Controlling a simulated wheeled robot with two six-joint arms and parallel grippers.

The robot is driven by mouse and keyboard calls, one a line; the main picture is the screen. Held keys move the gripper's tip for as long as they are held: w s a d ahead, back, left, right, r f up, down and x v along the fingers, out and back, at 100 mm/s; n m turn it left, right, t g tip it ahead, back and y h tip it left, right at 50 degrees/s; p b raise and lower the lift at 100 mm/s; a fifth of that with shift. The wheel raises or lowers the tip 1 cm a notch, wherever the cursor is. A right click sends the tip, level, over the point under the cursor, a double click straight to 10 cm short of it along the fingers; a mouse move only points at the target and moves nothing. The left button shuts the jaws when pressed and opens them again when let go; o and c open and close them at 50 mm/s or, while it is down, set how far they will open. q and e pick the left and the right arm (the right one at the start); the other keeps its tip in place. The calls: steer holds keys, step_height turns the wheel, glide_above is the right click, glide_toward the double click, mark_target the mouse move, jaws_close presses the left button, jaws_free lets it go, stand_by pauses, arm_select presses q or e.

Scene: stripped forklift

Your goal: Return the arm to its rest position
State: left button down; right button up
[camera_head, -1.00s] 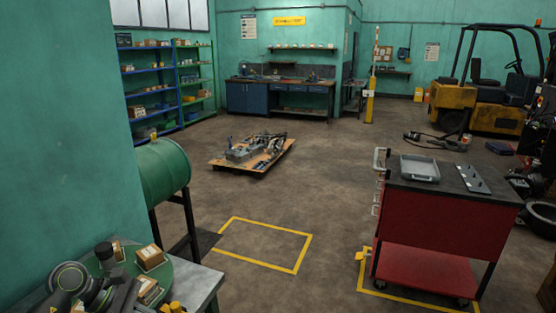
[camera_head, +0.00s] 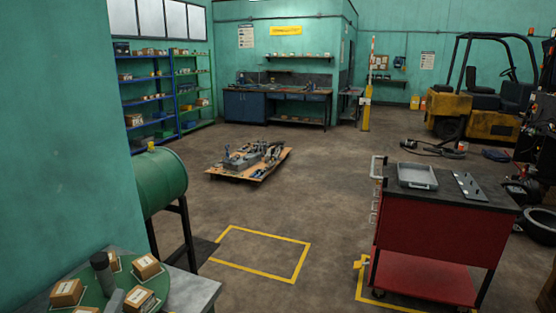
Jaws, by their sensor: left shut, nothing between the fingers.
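The rest of my left arm is out of the picture. My right gripper and right arm are not in view.
Small cardboard boxes (camera_head: 147,266) and a dark cylinder (camera_head: 101,262) stand on the green top (camera_head: 90,297), close around the gripper. A red cart (camera_head: 437,237) is at right. The floor between is clear, with a yellow-marked rectangle.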

arm_select(q)
steer(key=s+a+f+n+g+y, duration=0.55)
steer(key=f+n, duration=0.25)
steer(key=n, duration=0.3)
steer(key=s+d+f+n+g+h, duration=0.1)
steer(key=s+d+f+n+g, duration=0.2)
steer(key=s+f+n+g, duration=0.5)
steer(key=s+d+f+n+g+h, duration=0.2)
steer(key=s+d+f+g, duration=0.3)
steer(key=s, duration=0.8)
steer(key=a+f+b, duration=0.3)
steer(key=f, duration=2.7)
steer(key=s+d+f+g+b, duration=0.1)
steer(key=s+f+g+b, duration=0.1)
steer(key=s+f, duration=1.3)
steer(key=shift+f+h, duration=0.35)
steer(key=shift+f, duration=0.45)
steer(key=shift+s+d, duration=0.1)
steer(key=shift+s, duration=0.05)
